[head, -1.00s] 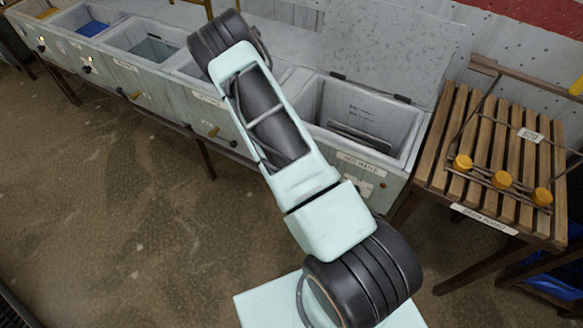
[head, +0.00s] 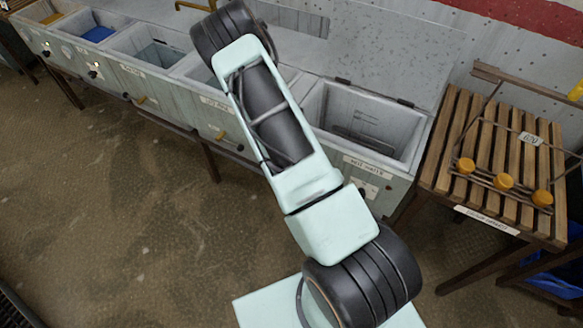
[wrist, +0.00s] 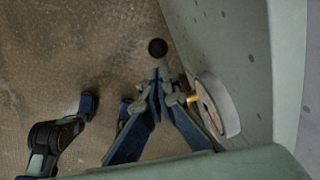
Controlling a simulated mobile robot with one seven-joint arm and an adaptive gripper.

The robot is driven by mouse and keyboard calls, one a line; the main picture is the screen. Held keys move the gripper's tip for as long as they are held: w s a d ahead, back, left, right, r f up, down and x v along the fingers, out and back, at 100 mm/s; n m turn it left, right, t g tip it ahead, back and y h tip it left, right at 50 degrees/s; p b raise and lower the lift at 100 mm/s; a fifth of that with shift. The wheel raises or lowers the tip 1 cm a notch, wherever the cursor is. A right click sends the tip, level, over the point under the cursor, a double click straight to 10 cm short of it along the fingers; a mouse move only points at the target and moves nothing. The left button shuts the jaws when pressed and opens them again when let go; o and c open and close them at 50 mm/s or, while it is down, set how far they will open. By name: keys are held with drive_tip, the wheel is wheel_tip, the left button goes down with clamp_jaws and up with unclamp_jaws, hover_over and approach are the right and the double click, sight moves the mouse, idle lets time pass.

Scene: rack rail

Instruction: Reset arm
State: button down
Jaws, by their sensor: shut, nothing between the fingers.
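My arm (head: 265,115) reaches up and left across the head view, over the front of the row of tanks (head: 175,95). Its far end and my gripper are hidden in that view. In the wrist view my gripper (wrist: 159,88) is shut and empty, its two blue-grey fingers meeting at the tips. A black ball knob (wrist: 158,47) shows just beyond the fingertips; I cannot tell whether they touch. A pale round fitting (wrist: 218,108) with a brass stub lies close to the right of the fingers, by a grey-green panel (wrist: 225,50).
A slatted wooden table (head: 500,140) stands at the right, with a wire rack bearing yellow-orange knobs (head: 503,181) on it. An open tank (head: 375,130) lies right of my arm. The brown floor (head: 110,210) at left is clear.

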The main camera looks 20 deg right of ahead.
drive_tip(key=w+a+r, duration=0.4)
drive_tip(key=a+r, duration=0.1)
drive_tip(key=r, duration=0.1)
drive_tip(key=shift+w+r, duration=0.2)
drive_tip(key=shift+w, duration=0.05)
drive_tip(key=shift+a+r, duration=0.1)
